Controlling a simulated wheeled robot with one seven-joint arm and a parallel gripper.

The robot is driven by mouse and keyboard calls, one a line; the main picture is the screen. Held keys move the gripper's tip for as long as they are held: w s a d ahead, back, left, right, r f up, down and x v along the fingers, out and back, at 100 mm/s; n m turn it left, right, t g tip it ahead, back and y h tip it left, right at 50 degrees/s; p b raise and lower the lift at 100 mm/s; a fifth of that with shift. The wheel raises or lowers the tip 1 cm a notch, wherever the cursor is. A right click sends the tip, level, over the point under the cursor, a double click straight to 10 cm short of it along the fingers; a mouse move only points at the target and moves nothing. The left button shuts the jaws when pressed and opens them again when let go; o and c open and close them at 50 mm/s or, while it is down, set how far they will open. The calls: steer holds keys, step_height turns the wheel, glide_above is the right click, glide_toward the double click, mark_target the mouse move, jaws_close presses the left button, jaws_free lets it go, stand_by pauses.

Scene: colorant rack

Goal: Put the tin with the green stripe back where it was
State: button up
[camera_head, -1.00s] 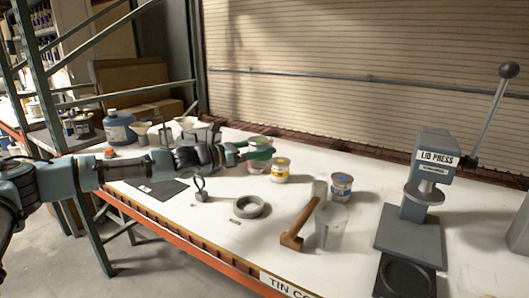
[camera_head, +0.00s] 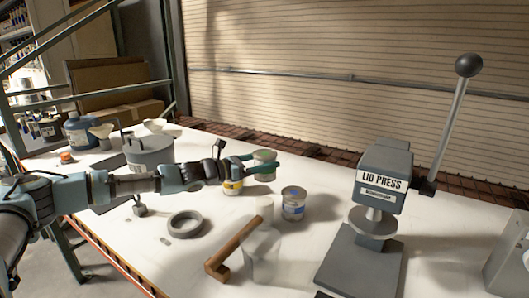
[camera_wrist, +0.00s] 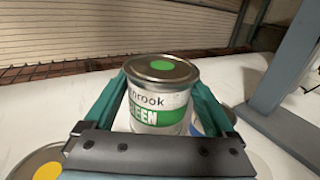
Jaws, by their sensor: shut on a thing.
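My gripper (camera_head: 264,168) is shut on the tin with the green stripe (camera_head: 264,156). In the wrist view this tin (camera_wrist: 160,112) is upright between the teal fingers, with a green dot on its grey lid. It appears held above the table; its base is hidden. A yellow-labelled tin (camera_head: 232,188) stands just left of and below it in the head view, partly behind my gripper. A blue-labelled tin (camera_head: 293,206) stands to the right and nearer.
The lid press (camera_head: 382,185) stands at the right with its lever up. A mallet (camera_head: 235,246), a clear container (camera_head: 262,262) and a grey ring (camera_head: 185,225) lie nearer. A large grey pot (camera_head: 149,156) and a blue jug (camera_head: 79,134) are left. White table right of the blue tin is clear.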

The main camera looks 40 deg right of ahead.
steer(key=shift+s+d+f, duration=0.15)
steer(key=shift+d+f, duration=0.15)
steer(key=shift+f, duration=0.45)
steer(key=shift+f+b, duration=2)
steer(key=shift+f, duration=1.3)
steer(key=shift+f+b, duration=0.35)
steer(key=shift+f, duration=0.15)
steer(key=shift+a+f, duration=0.1)
steer(key=shift+f, duration=0.2)
